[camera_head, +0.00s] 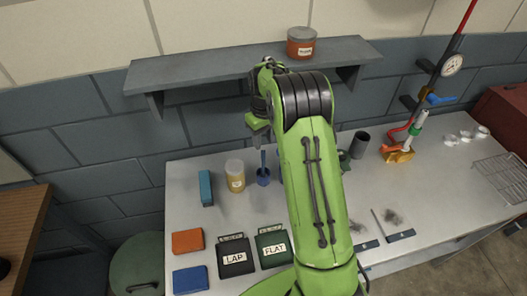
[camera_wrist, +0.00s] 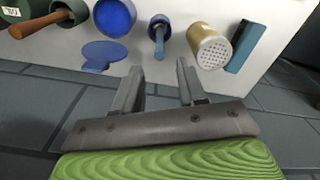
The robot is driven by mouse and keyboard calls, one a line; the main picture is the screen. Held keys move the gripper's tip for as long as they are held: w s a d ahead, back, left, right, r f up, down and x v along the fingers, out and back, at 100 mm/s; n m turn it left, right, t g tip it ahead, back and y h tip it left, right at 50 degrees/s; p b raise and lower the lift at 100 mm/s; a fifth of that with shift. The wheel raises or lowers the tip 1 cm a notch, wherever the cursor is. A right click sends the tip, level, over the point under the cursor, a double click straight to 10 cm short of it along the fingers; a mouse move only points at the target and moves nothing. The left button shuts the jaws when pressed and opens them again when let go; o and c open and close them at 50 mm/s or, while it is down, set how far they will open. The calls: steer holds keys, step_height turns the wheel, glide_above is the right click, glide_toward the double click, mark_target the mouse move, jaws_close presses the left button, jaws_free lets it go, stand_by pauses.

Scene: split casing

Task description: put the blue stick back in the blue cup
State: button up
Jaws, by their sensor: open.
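A small blue cup (camera_head: 263,179) stands on the pale bench, left of my arm in the head view. A thin blue stick (camera_head: 263,159) rises from its mouth. In the wrist view the cup (camera_wrist: 159,20) is at the top middle, with the stick (camera_wrist: 159,43) pointing toward my fingers. The stick appears to be inside the cup; how deep is hidden. My gripper (camera_wrist: 160,68) is open with nothing between its fingers. It is above the bench near the wall, apart from the stick. Its fingers are hard to make out in the head view.
A yellow shaker jar (camera_head: 235,177) and a blue block (camera_head: 206,188) stand left of the cup. The wrist view also shows a larger blue round container (camera_wrist: 115,16), a flat blue patch (camera_wrist: 103,56) and a brown-handled tool (camera_wrist: 38,25). A shelf (camera_head: 220,66) overhangs the bench.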

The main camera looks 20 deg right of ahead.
steer(key=shift+r, duration=0.5)
steer(key=s+a+r+m+t, duration=0.15)
steer(key=s+a+r, duration=0.25)
steer(key=s+r, duration=0.5)
steer(key=s+a+r+t, duration=0.2)
steer(key=s+a+r, duration=0.2)
steer(key=s+r, duration=0.55)
steer(key=s+a+f+t+b, duration=0.1)
steer(key=s+f+b, duration=0.1)
steer(key=s, duration=0.4)
steer(key=s+a+f+t+b, duration=0.1)
steer(key=s+f+b, duration=0.1)
steer(key=s+f, duration=0.3)
steer(key=shift+s+m, duration=0.35)
steer(key=shift+s, duration=0.2)
